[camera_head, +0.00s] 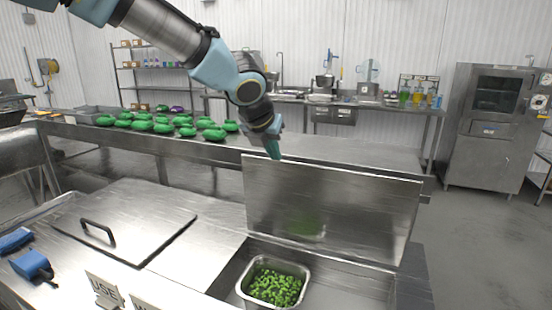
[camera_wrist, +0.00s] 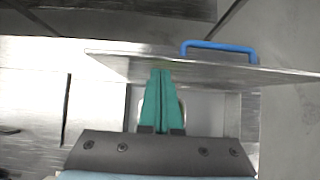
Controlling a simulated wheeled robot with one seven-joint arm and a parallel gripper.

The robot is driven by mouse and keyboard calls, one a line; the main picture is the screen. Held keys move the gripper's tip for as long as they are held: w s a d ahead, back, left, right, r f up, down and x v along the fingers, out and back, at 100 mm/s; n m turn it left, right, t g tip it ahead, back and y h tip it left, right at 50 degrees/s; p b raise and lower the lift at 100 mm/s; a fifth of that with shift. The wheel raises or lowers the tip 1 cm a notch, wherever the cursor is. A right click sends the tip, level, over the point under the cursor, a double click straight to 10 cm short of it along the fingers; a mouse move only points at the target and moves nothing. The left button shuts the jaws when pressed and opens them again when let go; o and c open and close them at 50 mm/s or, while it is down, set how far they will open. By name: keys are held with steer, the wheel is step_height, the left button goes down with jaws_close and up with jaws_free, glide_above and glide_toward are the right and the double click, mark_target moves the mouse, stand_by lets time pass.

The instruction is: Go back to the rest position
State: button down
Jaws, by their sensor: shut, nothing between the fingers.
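My gripper (camera_head: 273,150) hangs in the air at the upper left edge of the raised metal lid (camera_head: 330,210), its green fingers pointing down. In the wrist view the two green fingers (camera_wrist: 160,100) lie together with nothing between them. The lid stands upright, and its edge (camera_wrist: 110,54) with a blue handle (camera_wrist: 219,48) shows in the wrist view. I cannot tell whether the fingertips touch the lid.
An open well below the lid holds a metal pan (camera_head: 246,290) of green pieces (camera_head: 274,288). A closed lid with a black handle (camera_head: 98,231) is at left. Blue tools (camera_head: 33,265) lie at the front left. Several green items (camera_head: 215,134) stand on the back counter.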

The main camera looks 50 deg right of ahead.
steer(key=v, duration=0.8)
steer(key=w+a+f+m+t, duration=0.2)
steer(key=w+a+m, duration=0.1)
steer(key=w, duration=0.4)
steer(key=w+a+f+m+t, duration=0.1)
steer(key=w+a+m, duration=0.15)
steer(key=w, duration=0.55)
steer(key=w+a+f+m+t+b, duration=0.1)
steer(key=w+a+f+m, duration=0.25)
steer(key=a, duration=0.25)
steer(key=w+a+f+m, duration=0.2)
steer(key=w+a+m, duration=0.1)
steer(key=w+a, duration=0.25)
steer(key=a+f+m+g+y, duration=0.1)
steer(key=a+f+m+y, duration=0.15)
steer(key=a, duration=0.65)
steer(key=a+f+m+y, duration=0.1)
steer(key=a+f+m, duration=0.2)
steer(key=a, duration=0.5)
steer(key=s+a+f+m+g+y, duration=0.1)
steer(key=s+a, duration=0.3)
steer(key=a, duration=0.6)
steer(key=s+a+f+m+g+y+b, duration=0.1)
steer(key=s+a+f+m+g+y, duration=0.1)
steer(key=a, duration=0.8)
step_height(320, 180, down, 3)
steer(key=shift+s+r+m+y, duration=0.15)
steer(key=shift+s+m+y, duration=0.2)
steer(key=shift+s+m, duration=0.55)
